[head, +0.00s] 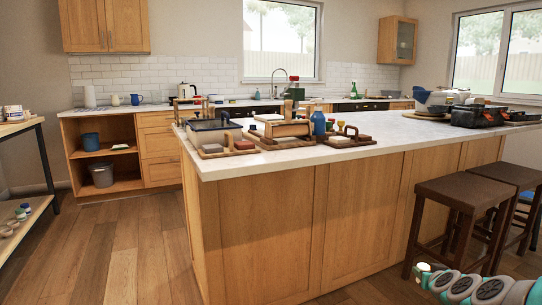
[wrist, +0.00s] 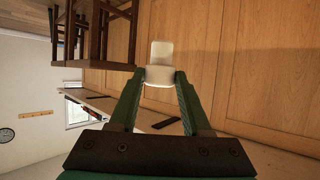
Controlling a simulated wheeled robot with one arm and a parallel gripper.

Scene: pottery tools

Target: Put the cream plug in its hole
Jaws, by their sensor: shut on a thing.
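In the wrist view the cream plug (wrist: 161,52) is held between the fingertips of my gripper (wrist: 160,77), which is shut on it. The plug has a narrower upper part and a wider lower part between the fingers. In the head view the plug (head: 423,267) shows small at the lower right, at the tip of my arm, low in front of the island and near the stools. I cannot pick out the plug's hole in either view.
The island (head: 262,168) has a pale top with several wooden boards of pottery tools, among them a blue bottle (head: 318,123). Dark stools (head: 463,194) stand at its right side. The floor (head: 130,250) at left is clear. A shelf unit (head: 22,128) stands far left.

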